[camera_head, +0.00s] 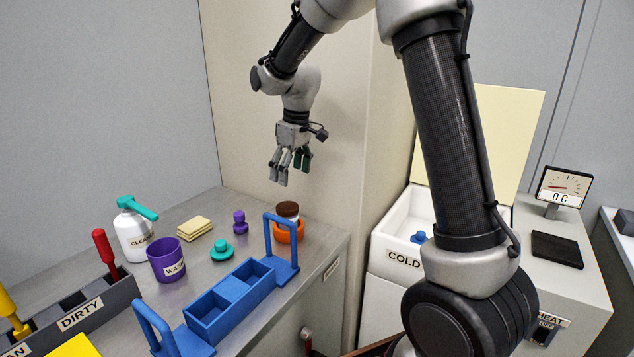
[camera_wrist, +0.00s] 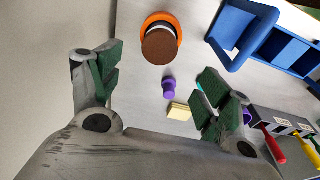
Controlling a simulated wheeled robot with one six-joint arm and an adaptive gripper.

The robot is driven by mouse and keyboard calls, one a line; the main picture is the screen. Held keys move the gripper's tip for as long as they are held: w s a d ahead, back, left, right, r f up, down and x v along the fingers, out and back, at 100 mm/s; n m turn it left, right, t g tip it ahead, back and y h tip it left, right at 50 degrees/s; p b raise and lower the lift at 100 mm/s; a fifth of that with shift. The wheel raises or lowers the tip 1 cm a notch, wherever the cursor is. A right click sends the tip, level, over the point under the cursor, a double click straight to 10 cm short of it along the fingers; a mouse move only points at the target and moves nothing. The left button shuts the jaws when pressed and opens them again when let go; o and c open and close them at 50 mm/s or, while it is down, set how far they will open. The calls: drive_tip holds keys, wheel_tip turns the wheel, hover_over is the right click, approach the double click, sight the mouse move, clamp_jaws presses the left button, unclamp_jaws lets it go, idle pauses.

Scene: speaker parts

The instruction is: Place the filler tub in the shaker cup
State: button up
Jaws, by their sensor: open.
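A white tub with a brown lid (camera_head: 288,209), which looks like the filler tub, stands upright within an orange round holder or cup (camera_head: 289,236) at the bench's far right corner. The orange piece may be the shaker cup; its label is not visible. In the wrist view the brown lid (camera_wrist: 160,47) and orange rim (camera_wrist: 163,17) show ahead of the fingers. My gripper (camera_head: 291,172) hangs open and empty above them, fingers pointing down and apart from both. Its green-padded fingers also frame the wrist view (camera_wrist: 160,85).
A blue carrier with tall handles (camera_head: 232,296) stands right in front of the orange piece. A beige wall is close behind my gripper.

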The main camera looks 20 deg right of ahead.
drive_tip(key=s+d+r+m+t, duration=0.1)
drive_tip(key=s+d+r+m, duration=0.1)
drive_tip(key=s+d+r, duration=0.45)
drive_tip(key=s+d+r+m+t, duration=0.1)
drive_tip(key=s+d+r, duration=0.15)
drive_tip(key=s, duration=0.65)
drive_tip(key=s+d+m, duration=0.2)
drive_tip(key=s, duration=0.6)
drive_tip(key=s+d+m+h, duration=0.1)
drive_tip(key=s+d+m, duration=0.1)
drive_tip(key=s, duration=0.7)
drive_tip(key=shift+d+f+t, duration=0.3)
drive_tip(key=shift+d+t, duration=0.1)
drive_tip(key=shift+d, duration=0.05)
